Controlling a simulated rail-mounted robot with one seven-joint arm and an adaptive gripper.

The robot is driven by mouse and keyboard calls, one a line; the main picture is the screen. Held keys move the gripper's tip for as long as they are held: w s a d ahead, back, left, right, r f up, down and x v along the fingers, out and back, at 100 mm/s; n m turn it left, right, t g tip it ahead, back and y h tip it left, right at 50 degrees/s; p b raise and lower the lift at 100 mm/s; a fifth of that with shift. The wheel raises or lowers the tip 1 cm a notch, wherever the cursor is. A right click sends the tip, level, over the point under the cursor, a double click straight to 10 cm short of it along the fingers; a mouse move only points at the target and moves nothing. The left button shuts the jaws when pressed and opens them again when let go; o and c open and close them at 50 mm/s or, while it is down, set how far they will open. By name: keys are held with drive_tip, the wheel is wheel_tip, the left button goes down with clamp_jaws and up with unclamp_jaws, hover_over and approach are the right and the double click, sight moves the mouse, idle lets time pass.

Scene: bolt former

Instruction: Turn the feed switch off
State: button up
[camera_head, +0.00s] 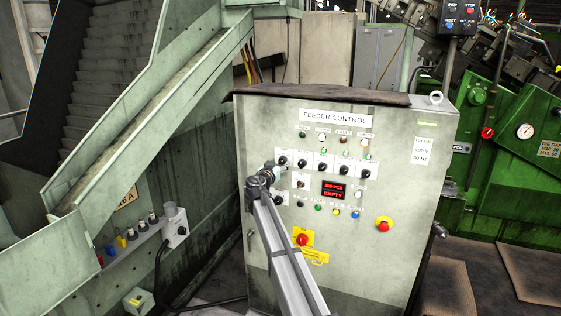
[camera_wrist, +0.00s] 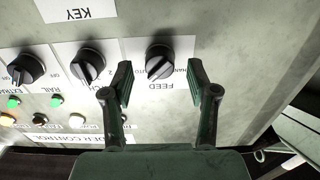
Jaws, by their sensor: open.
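The feed switch (camera_wrist: 159,63) is a black rotary knob on a white plate lettered FEED, upside down in the wrist view. Its pointer bar is slanted, and small position lettering beside it is partly hidden. In the head view the feed switch (camera_head: 282,160) is the leftmost knob of the upper row on the feeder control cabinet (camera_head: 390,240). My gripper (camera_wrist: 160,85) is open and empty. Its two fingers appear on either side of the knob in the wrist view, apart from it. In the head view my gripper (camera_head: 270,172) is close to the panel, just below and left of the knob.
A red display (camera_head: 334,190), coloured buttons, a yellow-backed red switch (camera_head: 303,238) and a red emergency button (camera_head: 384,224) are lower on the panel. A green conveyor (camera_head: 150,110) stands at left.

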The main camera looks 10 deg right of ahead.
drive_tip(key=shift+w+d, duration=0.35)
drive_tip(key=shift+w, duration=0.2)
clamp_jaws()
